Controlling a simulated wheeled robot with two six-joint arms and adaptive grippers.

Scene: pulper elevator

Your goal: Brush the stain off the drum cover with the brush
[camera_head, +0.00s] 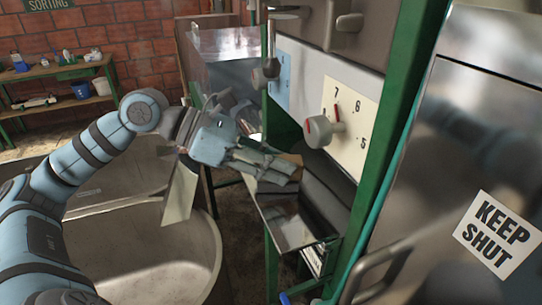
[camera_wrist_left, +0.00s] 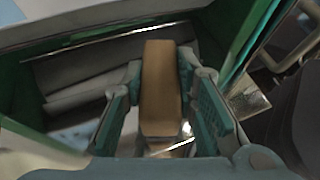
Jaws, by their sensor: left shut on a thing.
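My left gripper (camera_head: 278,170) reaches in from the left to the open front of the green-framed machine, below its dial. In the left wrist view its two fingers are shut on the brush (camera_wrist_left: 161,90), which shows as a brown wooden block seen from its back. Its bristles are hidden. A grey rounded surface (camera_head: 328,190), which looks like the drum cover, lies inside the machine just right of the fingertips. It also shows in the left wrist view (camera_wrist_left: 85,72) beyond the brush. I cannot make out the stain, or whether the brush touches the cover. My right gripper is out of view.
A dial with a red pointer (camera_head: 322,131) juts out just above the gripper. A shiny metal chute (camera_head: 290,228) slopes below it. A steel door marked KEEP SHUT (camera_head: 497,232) stands at right. A large round metal tank (camera_head: 150,262) is below my left arm.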

